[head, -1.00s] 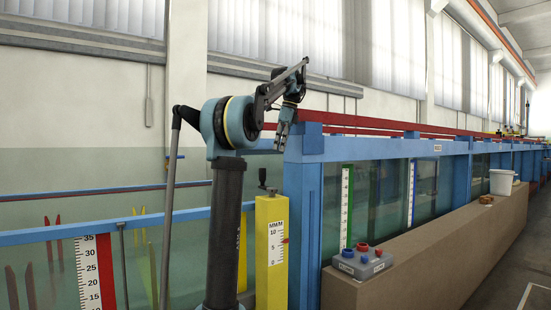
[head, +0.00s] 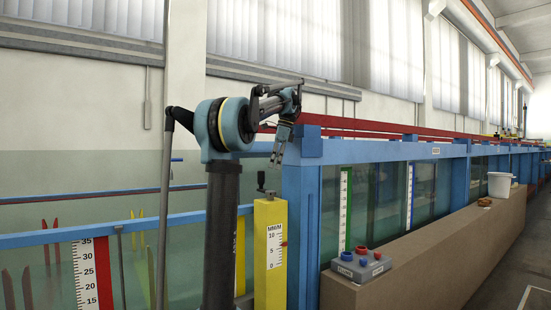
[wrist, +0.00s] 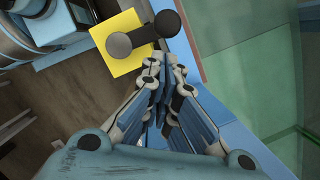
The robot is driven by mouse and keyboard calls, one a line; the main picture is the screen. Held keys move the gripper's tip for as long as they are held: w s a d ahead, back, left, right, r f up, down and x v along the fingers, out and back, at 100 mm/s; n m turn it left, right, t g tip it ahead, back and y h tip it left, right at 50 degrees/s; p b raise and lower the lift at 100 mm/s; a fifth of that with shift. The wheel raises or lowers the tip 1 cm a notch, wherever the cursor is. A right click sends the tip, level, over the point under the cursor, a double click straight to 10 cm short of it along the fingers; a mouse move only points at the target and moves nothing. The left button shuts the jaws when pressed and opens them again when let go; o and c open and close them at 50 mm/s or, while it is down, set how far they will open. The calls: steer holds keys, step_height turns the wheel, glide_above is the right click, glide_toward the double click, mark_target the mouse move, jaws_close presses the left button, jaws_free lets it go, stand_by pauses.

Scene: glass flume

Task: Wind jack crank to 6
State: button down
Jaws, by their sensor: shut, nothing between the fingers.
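The jack is a yellow post (head: 270,265) in the head view, with a white MM/M scale (head: 275,246) on its face. A small red pointer (head: 284,243) at the scale's right edge stands between 5 and 10. The dark crank (head: 262,183) sits on top of the post. In the wrist view the crank (wrist: 142,36) shows two round ends over the yellow top (wrist: 110,62). My gripper (head: 276,162) is shut and empty, pointing down just above and right of the crank. In the wrist view my gripper's fingertips (wrist: 166,75) are close beside the crank; contact cannot be told.
A blue flume post (head: 300,225) stands right behind the jack, with glass panels beyond. A grey control box (head: 361,266) with blue and red knobs sits on the brown ledge (head: 430,240). A white bucket (head: 500,184) stands farther along.

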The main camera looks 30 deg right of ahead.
steer(key=shift+x, duration=1.9)
steer(key=shift+w+a+n, duration=0.3)
steer(key=shift+a, duration=0.15)
